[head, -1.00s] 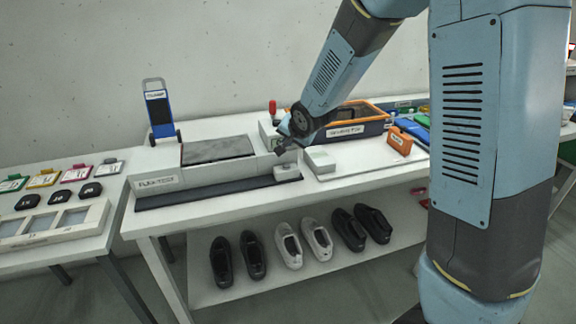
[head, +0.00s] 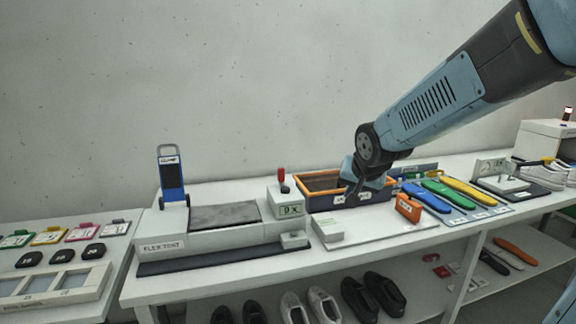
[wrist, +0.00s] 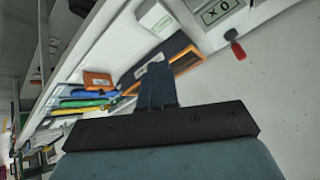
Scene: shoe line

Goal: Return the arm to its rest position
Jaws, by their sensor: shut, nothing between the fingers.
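My arm reaches in from the upper right in the head view, and my gripper (head: 352,190) hangs in front of the orange-rimmed dark bin (head: 318,199). In the wrist view my gripper (wrist: 156,68) points towards the bench, with its fingers together and nothing between them. The orange bin (wrist: 186,60) shows just past the fingertips there. Part of the bin is hidden behind my wrist in the head view.
A flex test machine (head: 225,228) with a red-knobbed display box (head: 288,205) stands left of my gripper. Shoes (head: 372,297) sit on the lower shelf.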

